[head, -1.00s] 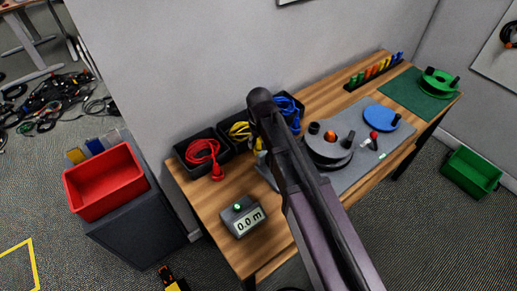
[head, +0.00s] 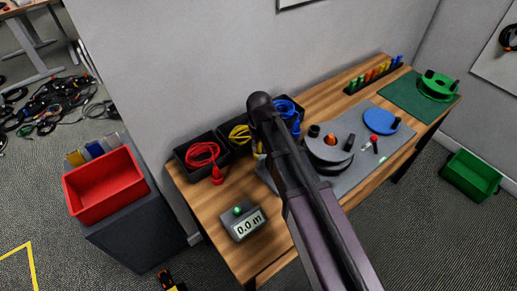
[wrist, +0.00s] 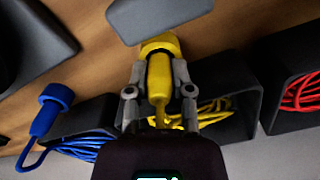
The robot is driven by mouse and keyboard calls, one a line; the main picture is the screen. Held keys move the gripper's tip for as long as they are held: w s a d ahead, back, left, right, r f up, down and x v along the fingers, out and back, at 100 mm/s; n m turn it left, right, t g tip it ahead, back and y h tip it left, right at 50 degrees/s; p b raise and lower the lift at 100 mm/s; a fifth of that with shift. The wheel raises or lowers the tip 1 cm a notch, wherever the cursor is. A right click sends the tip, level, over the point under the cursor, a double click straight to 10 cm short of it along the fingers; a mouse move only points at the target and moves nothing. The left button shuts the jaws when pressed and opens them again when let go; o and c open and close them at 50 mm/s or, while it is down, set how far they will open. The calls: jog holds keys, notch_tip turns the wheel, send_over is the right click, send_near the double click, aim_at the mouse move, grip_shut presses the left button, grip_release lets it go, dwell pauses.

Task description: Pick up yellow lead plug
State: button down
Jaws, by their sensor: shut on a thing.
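The yellow lead plug (wrist: 159,75) sits between the two fingers of my gripper (wrist: 160,95) in the wrist view, and the fingers are shut on it. Its wide end points to the top of that picture, and its yellow cable runs back toward a dark bin. The yellow lead (head: 239,134) lies coiled in the middle bin in the head view. My arm hides the gripper and nearly all of the plug there. In the wrist view the plug's wide end is beside the grey mat edge (wrist: 150,18); I cannot tell if they touch.
Dark bins hold a red lead (head: 203,154) and a blue lead (head: 286,109) on either side. A length meter (head: 243,222) reads 0.0 m. A reel (head: 328,150) stands on the grey mat.

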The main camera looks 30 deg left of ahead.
aim_at(259, 142)
jog(key=shift+r, duration=0.15)
dwell(0.3)
notch_tip(259, 142, up, 10)
jog(key=p, duration=1)
dwell(1.2)
